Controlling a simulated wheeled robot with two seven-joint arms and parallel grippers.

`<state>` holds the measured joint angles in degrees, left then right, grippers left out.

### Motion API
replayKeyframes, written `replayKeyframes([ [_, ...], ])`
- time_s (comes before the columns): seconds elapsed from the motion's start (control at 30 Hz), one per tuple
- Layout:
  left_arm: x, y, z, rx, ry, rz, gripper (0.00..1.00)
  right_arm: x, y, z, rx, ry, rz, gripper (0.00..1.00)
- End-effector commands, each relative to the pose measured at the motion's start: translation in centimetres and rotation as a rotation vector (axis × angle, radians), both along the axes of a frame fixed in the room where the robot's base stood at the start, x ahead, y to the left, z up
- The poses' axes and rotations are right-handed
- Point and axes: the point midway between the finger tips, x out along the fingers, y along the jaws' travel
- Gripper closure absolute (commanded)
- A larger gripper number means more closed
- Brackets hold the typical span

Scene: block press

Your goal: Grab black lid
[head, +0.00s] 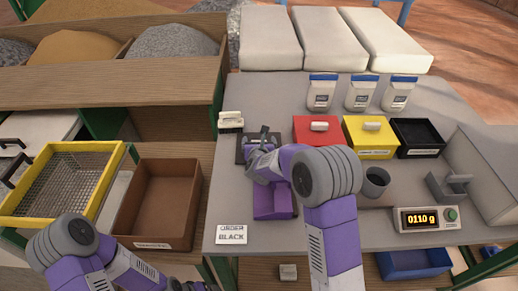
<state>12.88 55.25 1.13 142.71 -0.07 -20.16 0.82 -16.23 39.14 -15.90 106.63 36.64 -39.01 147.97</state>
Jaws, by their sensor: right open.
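A flat dark slab that looks like the black lid (243,155) lies on the grey table, left of the red box. My right gripper (263,137) is over this slab with its jaws open. The gripper and wrist cover much of the slab, so its handle and any contact cannot be made out. The black box (418,138) stands open at the right, with no lid on it. My left arm shows at the lower left, but its fingertips are out of the picture.
A red box (303,136) and a yellow box (381,142), both lidded, stand right of the gripper. An order card (231,233) lies in front.

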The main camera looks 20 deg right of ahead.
Motion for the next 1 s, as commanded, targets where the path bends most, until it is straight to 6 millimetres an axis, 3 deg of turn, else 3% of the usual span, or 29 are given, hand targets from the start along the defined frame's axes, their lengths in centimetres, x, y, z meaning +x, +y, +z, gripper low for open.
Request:
replayKeyframes([
  [0.23, 0.0, 0.0, 0.0, 0.000, 0.000, 0.000, 0.11, 0.1, 0.0, 0.0, 0.000, 0.000, 0.000, 0.08],
  [0.6, 0.0, 0.0, 0.0, 0.000, 0.000, 0.000, 0.11, 0.1, 0.0, 0.0, 0.000, 0.000, 0.000, 0.65],
  [0.87, 0.0, 0.0, 0.1, 0.000, 0.000, 0.000, 0.11, 0.1, 0.0, 0.3, 0.000, -0.002, 0.000, 0.66],
  [1.0, 0.0, 0.0, 0.9, 0.000, 0.000, 0.000, 0.11, 0.1, -0.1, 2.3, 0.000, -0.005, -0.001, 0.66],
])
